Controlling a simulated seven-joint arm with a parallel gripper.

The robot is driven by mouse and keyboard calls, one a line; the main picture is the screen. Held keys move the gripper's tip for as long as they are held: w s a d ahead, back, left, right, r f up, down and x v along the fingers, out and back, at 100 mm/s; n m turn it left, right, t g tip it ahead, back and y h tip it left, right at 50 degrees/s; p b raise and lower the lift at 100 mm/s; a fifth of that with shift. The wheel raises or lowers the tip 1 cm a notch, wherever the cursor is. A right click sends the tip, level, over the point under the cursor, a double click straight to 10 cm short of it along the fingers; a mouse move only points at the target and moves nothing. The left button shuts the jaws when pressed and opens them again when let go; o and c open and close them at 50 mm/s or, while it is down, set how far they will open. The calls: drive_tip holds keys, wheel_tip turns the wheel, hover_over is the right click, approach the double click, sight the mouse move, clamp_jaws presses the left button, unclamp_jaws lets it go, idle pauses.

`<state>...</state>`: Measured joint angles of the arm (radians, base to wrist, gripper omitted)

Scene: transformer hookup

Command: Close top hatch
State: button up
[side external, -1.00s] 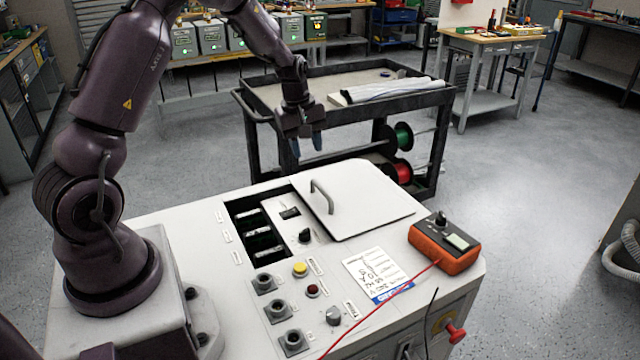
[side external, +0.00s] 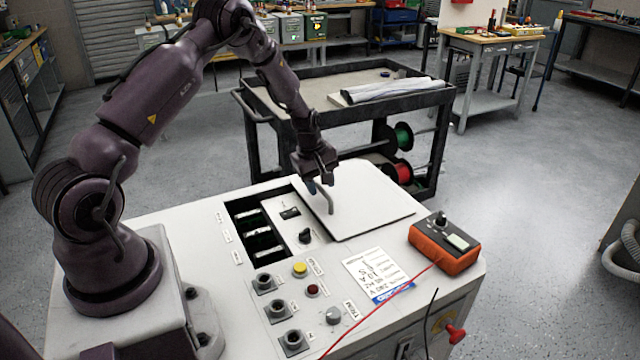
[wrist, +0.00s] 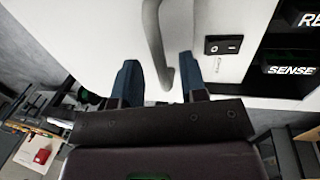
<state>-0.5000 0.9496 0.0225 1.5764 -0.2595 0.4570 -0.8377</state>
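The top hatch (side external: 368,208) is a flat white panel lying on top of the white cabinet, to the right of an open dark bay (side external: 262,238). Its grey bar handle (side external: 330,203) stands near its left edge. My gripper (side external: 316,188) is down at the handle, fingers pointing at the panel. In the wrist view, the blue fingers of my gripper (wrist: 159,62) are apart, with the handle (wrist: 154,42) running into the space between them. A gap shows on both sides of the handle. Whether the fingertips touch the panel cannot be told.
A small switch (side external: 290,213), knobs, buttons and sockets sit on the cabinet top around the bay. An orange meter (side external: 443,246) with a red lead stands at the right corner. A black cart (side external: 345,110) stands behind the cabinet. The front right floor is clear.

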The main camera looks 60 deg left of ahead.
drive_tip(key=shift+f, duration=0.25)
clamp_jaws()
drive_tip(key=s, duration=2)
drive_tip(key=shift+s, duration=0.15)
unclamp_jaws()
